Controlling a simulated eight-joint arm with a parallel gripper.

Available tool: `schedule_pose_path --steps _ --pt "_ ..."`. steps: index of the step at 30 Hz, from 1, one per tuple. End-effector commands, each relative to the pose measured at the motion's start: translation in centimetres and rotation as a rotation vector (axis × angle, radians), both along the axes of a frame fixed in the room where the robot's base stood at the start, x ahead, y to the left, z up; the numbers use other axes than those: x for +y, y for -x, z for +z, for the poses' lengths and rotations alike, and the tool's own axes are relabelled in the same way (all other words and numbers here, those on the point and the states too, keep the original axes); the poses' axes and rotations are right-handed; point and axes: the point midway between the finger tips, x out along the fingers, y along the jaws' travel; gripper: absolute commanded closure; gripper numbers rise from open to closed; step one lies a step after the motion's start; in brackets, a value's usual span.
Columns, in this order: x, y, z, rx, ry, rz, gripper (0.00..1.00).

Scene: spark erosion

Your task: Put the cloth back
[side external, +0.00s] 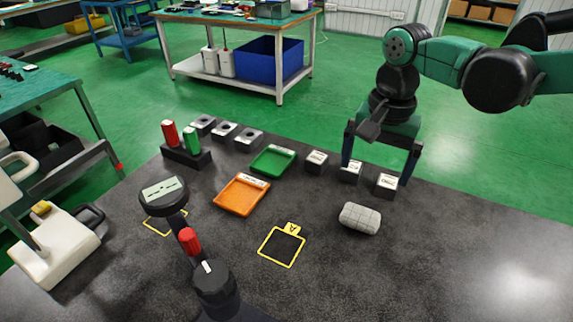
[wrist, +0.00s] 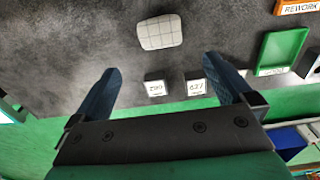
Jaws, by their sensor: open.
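The cloth (side external: 360,218) is a light grey, checked, folded pad lying on the dark bench top, right of centre. It also shows in the wrist view (wrist: 160,32) at the top middle, beyond my fingertips. My gripper (side external: 376,175) is open and points down over the row of small labelled blocks, behind the cloth. In the wrist view my gripper (wrist: 162,66) has its two blue fingers spread wide. Nothing is held between them, and the cloth is apart from both fingers.
Small labelled blocks (side external: 316,161) stand in a row by my fingers. A green tray (side external: 273,160) and an orange tray (side external: 241,195) lie to the left. A yellow outlined square marked A (side external: 282,247) is empty. A dial instrument (side external: 163,195) stands front left. Bench right of the cloth is clear.

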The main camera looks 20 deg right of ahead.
Motion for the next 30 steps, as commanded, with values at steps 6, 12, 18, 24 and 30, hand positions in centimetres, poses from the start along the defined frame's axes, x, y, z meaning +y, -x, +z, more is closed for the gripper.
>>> schedule_pose_path --steps 6,12,18,24,30 --pt "-0.8 0.4 1.4 -0.031 -0.008 0.039 0.0" --pt "-4.5 2.4 2.8 -0.224 -0.013 0.271 0.0" --pt "-8.2 4.9 2.9 -0.451 0.094 0.552 0.0" --pt "-10.0 6.2 2.3 -0.567 0.215 0.721 0.0" --pt "-10.4 6.4 2.1 -0.59 0.248 0.761 0.0"
